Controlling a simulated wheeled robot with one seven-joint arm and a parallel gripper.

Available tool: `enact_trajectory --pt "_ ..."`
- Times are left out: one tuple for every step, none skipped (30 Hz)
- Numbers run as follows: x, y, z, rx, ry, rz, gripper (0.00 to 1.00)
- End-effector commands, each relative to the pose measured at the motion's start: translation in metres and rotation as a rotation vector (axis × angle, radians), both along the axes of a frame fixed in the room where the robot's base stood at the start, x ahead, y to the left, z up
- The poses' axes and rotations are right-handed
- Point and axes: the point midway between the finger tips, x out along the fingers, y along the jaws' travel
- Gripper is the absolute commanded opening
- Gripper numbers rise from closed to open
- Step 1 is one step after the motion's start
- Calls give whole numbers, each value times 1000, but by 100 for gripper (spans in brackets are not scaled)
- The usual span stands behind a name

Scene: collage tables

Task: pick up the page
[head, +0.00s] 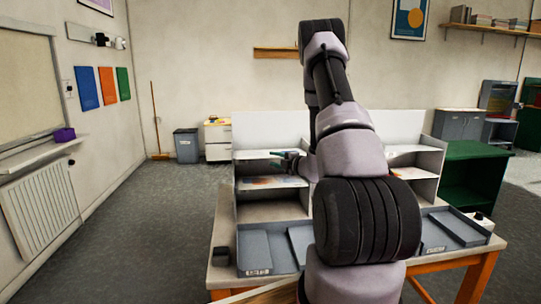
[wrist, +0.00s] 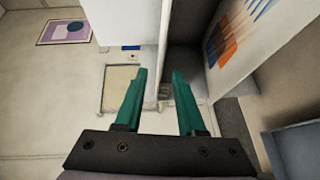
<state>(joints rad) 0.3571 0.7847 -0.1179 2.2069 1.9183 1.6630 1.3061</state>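A page (head: 272,182) with blue and orange marks lies on the middle shelf of the left part of the white shelf unit (head: 255,155). In the wrist view the page (wrist: 245,35) shows large at the upper right, with blue and orange strokes, partly cut off by the frame. In the head view my gripper (head: 284,159) is beside the shelf unit, above the page; my arm hides part of the unit.
Grey trays (head: 258,252) stand on the table (head: 222,222) in front of the shelf unit. A small dark block (head: 220,256) sits at the table's left edge. A green cabinet (head: 473,178) is at the right. Open floor (head: 150,225) lies to the left.

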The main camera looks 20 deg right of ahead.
Motion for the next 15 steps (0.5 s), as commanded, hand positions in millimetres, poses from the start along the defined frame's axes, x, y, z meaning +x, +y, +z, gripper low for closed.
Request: enact_trajectory --pt "5 1 -1 -1 0 0 39" --pt "7 2 -1 0 0 -1 39" --pt "9 2 -1 0 -1 -1 39" --pt "10 3 -1 1 -1 -1 39" --pt "10 3 -1 1 -1 -1 39" --pt "11 3 -1 1 -1 -1 39" --pt "10 3 -1 1 -1 -1 39" --pt "10 2 -1 1 -1 -1 39" --pt "10 3 -1 1 -1 -1 39" --pt "10 2 -1 1 -1 -1 39" --pt "10 2 -1 1 0 -1 27" --pt "10 2 -1 0 0 -1 12" --pt "10 2 -1 0 -1 -1 0" --pt "10 2 -1 0 0 -1 0" --pt "10 2 -1 0 0 -1 0"
